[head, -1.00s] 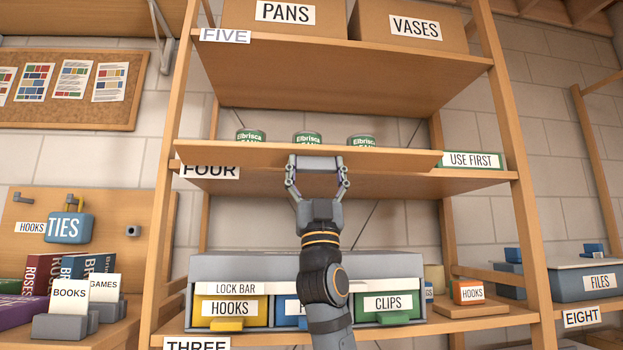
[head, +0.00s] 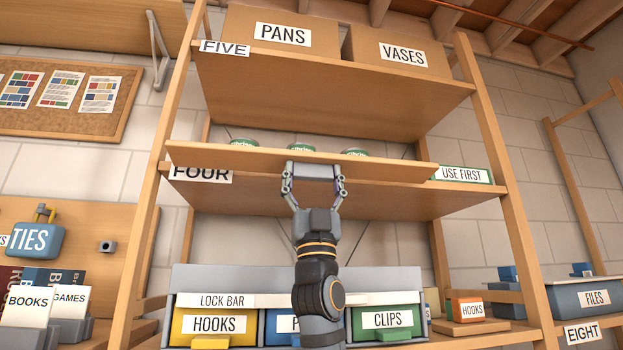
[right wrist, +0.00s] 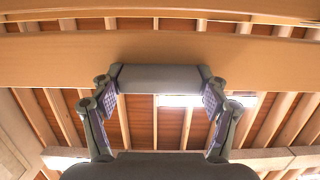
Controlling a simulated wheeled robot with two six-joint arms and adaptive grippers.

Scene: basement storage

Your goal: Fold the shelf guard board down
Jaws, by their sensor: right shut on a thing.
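The guard board (head: 230,161) is a long wooden plank along the front of shelf four (head: 400,203). Only the tops of green cans (head: 300,148) show behind it. My right gripper (head: 314,172) reaches up from below at mid-board. Its fingers are shut on a grey grip piece at the board's front, which spans between the fingertips in the right wrist view (right wrist: 160,78). There the board (right wrist: 50,60) crosses the picture just beyond the fingers. I cannot tell the board's exact tilt. My left gripper is not in view.
Shelf five (head: 330,90) with boxes is above. Below, a grey rack (head: 375,280) holds labelled bins, with a LOCK BAR label. Wooden uprights (head: 490,150) flank the shelf. A USE FIRST label (head: 461,174) is right of the board. Open space lies between shelf four and the rack.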

